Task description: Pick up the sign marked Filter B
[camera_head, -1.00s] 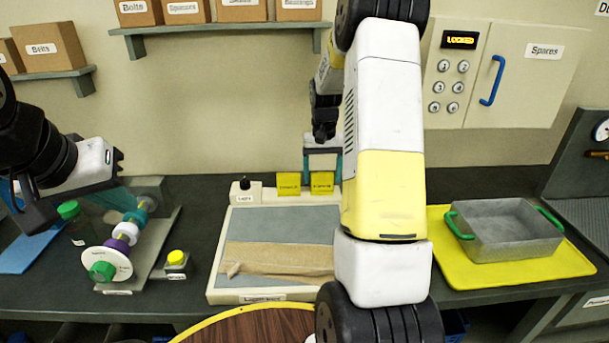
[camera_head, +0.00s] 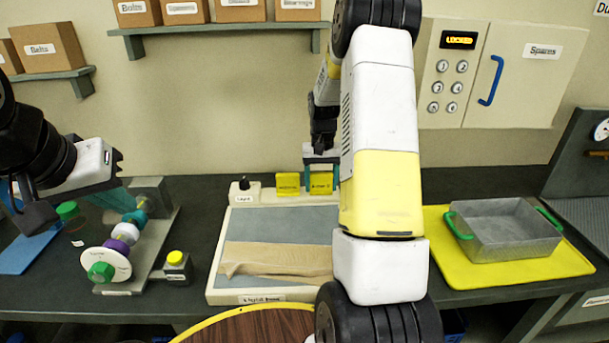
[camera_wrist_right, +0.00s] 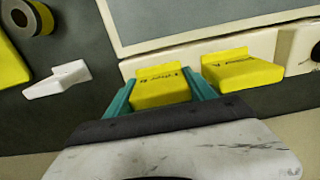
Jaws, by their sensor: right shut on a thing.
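Two small yellow signs stand side by side at the back of the light-framed board (camera_head: 214,270). The left sign (camera_head: 288,185) is free; it also shows in the right wrist view (camera_wrist_right: 242,72). My right gripper (camera_head: 321,178) is shut on the right sign (camera_head: 321,186), a teal finger at each side. In the right wrist view, the held sign (camera_wrist_right: 160,88) sits between the fingers. The small lettering on both signs is too blurred to read surely.
A black knob (camera_head: 244,184) sits left of the signs, and a brown cloth-like piece (camera_head: 275,259) lies on the board. A screw assembly (camera_head: 122,240) stands to the left. A metal pan (camera_head: 505,230) rests on a yellow mat (camera_head: 575,262) at the right.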

